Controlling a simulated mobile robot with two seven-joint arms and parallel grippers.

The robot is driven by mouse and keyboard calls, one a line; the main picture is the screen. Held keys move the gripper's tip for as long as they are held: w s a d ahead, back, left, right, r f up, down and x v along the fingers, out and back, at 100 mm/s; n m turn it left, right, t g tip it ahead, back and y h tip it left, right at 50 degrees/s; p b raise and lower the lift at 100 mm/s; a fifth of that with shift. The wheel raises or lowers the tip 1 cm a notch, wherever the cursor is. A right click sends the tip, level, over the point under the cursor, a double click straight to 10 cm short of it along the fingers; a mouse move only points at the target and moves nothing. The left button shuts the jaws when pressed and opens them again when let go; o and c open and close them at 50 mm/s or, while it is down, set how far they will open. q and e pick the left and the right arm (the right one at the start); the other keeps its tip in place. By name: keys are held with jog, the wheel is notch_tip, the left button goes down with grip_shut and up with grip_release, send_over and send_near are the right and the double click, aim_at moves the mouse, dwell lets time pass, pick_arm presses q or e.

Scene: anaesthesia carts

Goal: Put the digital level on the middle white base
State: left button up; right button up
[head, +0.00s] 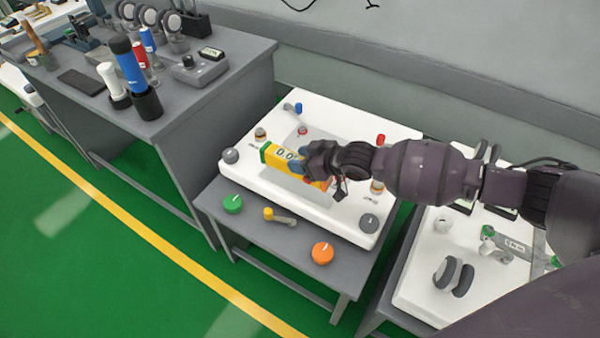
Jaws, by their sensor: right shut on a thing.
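The digital level (272,155) is a yellow bar with a green end and a small display reading "0.0". My right gripper (312,168) is shut on it and covers its right part. The gripper and level are over the middle white base (349,225), a white slab on a grey table. I cannot tell whether the level touches the base. A grey inset panel (285,185) shows under the level. Small knobs stand around the base's edges. My left gripper is not in view.
A green knob (233,204), a yellow-ended lever (269,214) and an orange knob (322,253) are on the table's front strip. A higher grey table (180,110) with several tools stands left. Another white base (415,285) with grey rings is right.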

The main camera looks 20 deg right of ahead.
notch_tip(320, 180, down, 6)
jog(key=shift+r+b, duration=0.25)
jog(key=shift+b, duration=0.55)
jog(key=shift+f, duration=0.1)
jog(key=shift+r, duration=0.2)
jog(key=shift+f, duration=0.2)
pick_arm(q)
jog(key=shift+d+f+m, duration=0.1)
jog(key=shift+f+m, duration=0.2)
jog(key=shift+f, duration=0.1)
pick_arm(e)
jog(key=o, duration=1.1)
